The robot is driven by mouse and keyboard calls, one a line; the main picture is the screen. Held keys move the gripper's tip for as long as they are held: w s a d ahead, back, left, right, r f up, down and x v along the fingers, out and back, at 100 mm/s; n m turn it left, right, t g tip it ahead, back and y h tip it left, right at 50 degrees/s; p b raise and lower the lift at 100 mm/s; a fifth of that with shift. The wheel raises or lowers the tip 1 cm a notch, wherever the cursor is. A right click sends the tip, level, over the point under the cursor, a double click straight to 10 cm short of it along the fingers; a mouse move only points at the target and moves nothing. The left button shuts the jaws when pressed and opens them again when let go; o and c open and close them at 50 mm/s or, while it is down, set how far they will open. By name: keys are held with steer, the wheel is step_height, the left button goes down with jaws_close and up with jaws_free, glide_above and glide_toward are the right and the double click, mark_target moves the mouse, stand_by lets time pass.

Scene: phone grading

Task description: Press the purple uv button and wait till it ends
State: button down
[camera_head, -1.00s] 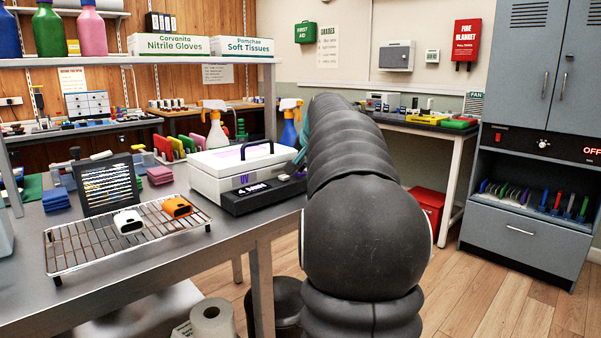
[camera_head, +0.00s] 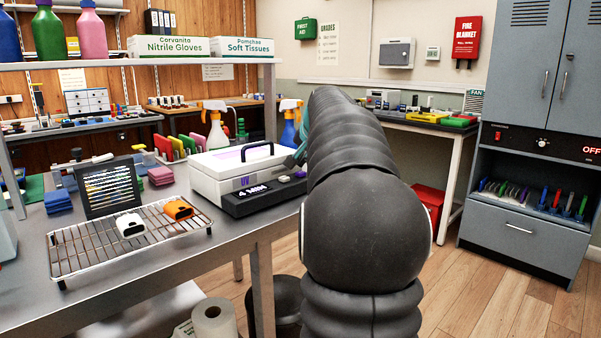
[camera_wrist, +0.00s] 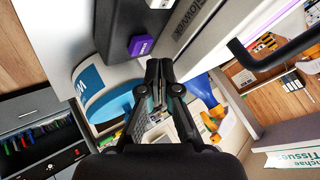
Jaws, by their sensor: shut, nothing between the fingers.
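The white UV box (camera_head: 212,177) stands on the metal table in the head view, lid closed, with a dark handle on top. Its black front panel has a lit display (camera_head: 254,191) that appears to read 4 MIN. In the head view my arm hides most of the gripper.
A wire rack (camera_head: 75,257) holds a white and an orange item at the table's front left. Spray bottles (camera_head: 215,135) stand behind the box. A grey cabinet (camera_head: 530,180) is at the right.

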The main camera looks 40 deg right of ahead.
steer(key=shift+r+p, duration=1.15)
steer(key=shift+r, duration=1.3)
steer(key=s+a+f+n+y, duration=0.15)
steer(key=s+a, duration=0.25)
steer(key=a, duration=0.4)
steer(key=s+a+f+n+g, duration=0.1)
steer(key=s+a+f+n, duration=0.2)
steer(key=a, duration=0.5)
steer(key=s+a+f+n+y, duration=0.15)
steer(key=s+a, duration=0.25)
steer(key=a, duration=0.4)
steer(key=s+a+f+n+g, duration=0.1)
steer(key=s+a+f+n, duration=0.2)
steer(key=s+a+f, duration=0.3)
steer(key=s+a+f+n+g, duration=0.1)
steer(key=s+a+f+n, duration=0.3)
steer(key=s+f, duration=0.6)
steer(key=s+a, duration=0.2)
steer(key=shift+s+a, duration=0.25)
steer(key=shift+s, duration=0.05)
stand_by(1.0)
